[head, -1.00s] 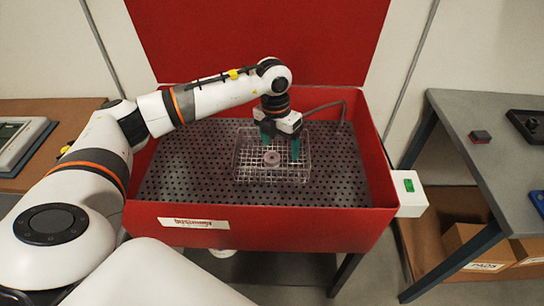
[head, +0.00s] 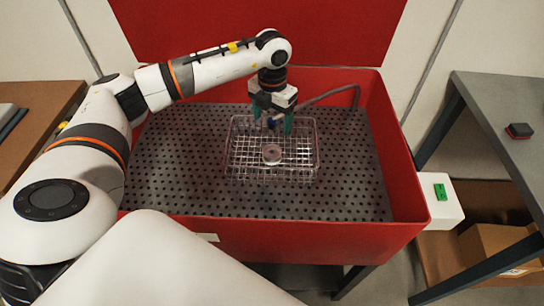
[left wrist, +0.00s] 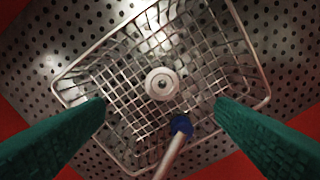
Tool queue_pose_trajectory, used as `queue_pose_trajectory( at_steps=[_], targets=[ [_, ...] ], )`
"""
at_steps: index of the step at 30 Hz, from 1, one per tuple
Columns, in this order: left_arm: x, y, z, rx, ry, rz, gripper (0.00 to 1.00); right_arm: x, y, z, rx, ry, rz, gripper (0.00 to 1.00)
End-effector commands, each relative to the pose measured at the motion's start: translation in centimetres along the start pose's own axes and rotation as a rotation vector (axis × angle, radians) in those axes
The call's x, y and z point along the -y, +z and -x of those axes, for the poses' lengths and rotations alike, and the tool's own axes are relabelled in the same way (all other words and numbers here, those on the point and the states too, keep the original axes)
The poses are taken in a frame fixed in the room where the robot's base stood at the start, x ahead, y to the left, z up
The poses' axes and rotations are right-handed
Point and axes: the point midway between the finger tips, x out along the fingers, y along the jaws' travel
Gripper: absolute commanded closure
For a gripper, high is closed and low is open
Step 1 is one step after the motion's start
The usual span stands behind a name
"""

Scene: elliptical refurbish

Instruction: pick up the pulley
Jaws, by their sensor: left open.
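In the left wrist view the pulley (left wrist: 162,84) is near the middle, inside the basket (left wrist: 258,75). My left gripper (head: 272,127) has green fingers, points down over the back of the basket and is open and empty. In the left wrist view its fingers (left wrist: 160,112) stand wide apart on either side, with the pulley further up between them. My right gripper is not in view.
A grey hose (head: 325,95) with a blue tip reaches over the basket by my left gripper; its nozzle (left wrist: 181,125) shows between the fingers. Red tub walls (head: 400,170) surround the perforated floor (head: 180,165). A grey table (head: 490,120) stands at right.

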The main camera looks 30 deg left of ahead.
Motion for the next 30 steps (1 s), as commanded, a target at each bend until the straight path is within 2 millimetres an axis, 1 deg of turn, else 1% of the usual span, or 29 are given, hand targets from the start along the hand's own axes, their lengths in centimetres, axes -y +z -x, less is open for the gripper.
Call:
queue_pose_trajectory(
  at_steps=[1, 2, 5, 8, 15, 18, 23, 28, 30],
  targets=[
    [0.0, 0.0, -1.1, 0.0, 0.0, 0.0, 0.21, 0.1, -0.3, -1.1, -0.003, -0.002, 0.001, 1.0],
    [0.0, 0.0, -1.6, 0.0, 0.0, 0.0, 0.21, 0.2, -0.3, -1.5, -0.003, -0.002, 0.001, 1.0],
    [0.0, 0.0, -2.1, 0.0, 0.0, 0.0, 0.21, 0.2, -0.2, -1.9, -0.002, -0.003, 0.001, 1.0],
    [0.0, 0.1, -3.1, 0.005, 0.0, 0.0, 0.21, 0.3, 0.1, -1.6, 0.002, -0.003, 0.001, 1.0],
    [0.0, 0.1, -7.1, 0.004, 0.0, 0.0, 0.21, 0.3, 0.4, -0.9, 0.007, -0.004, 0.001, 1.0],
    [0.0, 0.0, -8.1, 0.002, 0.0, 0.0, 0.21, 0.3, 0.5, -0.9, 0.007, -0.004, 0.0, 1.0],
    [0.1, 0.1, -9.2, 0.003, 0.0, 0.001, 0.21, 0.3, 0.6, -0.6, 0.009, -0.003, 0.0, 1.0],
    [0.3, 0.2, -11.7, 0.004, 0.0, 0.0, 0.21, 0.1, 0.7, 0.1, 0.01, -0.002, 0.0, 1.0],
    [0.2, 0.1, -12.7, 0.003, 0.001, 0.001, 0.21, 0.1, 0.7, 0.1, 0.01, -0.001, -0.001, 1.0]
  ],
)
